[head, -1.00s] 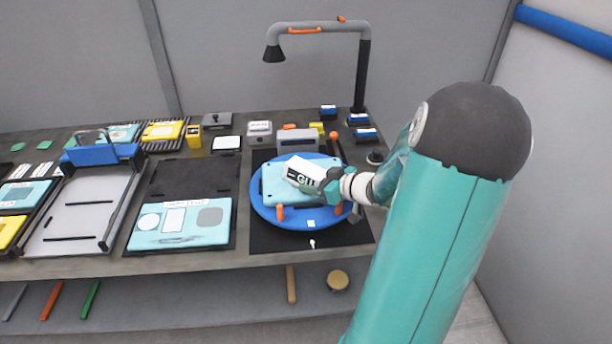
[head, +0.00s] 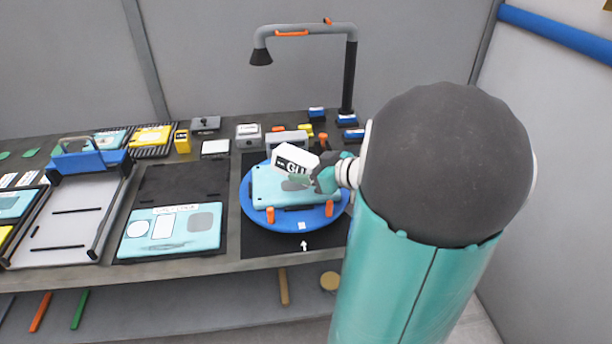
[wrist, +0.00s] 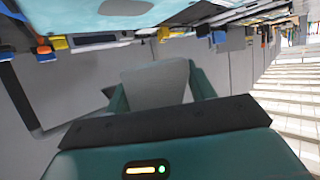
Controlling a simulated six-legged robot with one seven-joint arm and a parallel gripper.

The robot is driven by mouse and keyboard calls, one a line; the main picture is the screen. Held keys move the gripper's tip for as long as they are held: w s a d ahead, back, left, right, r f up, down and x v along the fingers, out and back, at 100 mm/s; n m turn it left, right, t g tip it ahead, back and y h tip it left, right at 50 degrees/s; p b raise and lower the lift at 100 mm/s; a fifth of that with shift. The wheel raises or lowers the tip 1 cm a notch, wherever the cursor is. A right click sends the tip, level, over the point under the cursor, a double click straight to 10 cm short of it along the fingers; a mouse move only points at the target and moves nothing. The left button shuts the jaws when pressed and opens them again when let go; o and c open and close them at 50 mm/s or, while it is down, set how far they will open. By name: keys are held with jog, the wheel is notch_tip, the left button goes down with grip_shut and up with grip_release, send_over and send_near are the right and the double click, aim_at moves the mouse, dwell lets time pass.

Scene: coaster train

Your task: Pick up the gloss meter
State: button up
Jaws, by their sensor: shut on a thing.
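The gloss meter (head: 294,158) is a white box with dark "GU" lettering, seen tilted in the head view. My gripper (head: 318,176) is shut on it and holds it over the teal panel (head: 270,190) on the blue round turntable (head: 290,224). In the wrist view, the grey face of the held gloss meter (wrist: 156,84) sits between the two teal fingers of my gripper (wrist: 160,92). The gripper partly covers the meter's right end in the head view.
A grey lamp (head: 348,75) arches over the back of the bench. Small blue blocks (head: 350,134) and a grey box (head: 286,140) stand behind the turntable. Left are a teal board (head: 190,246) on a black mat and a tray with blue clamp (head: 92,161).

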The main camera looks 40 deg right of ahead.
jog(key=s+a+r, duration=0.5)
jog(key=s, duration=0.3)
jog(key=shift+a, duration=0.35)
jog(key=shift+f, duration=0.1)
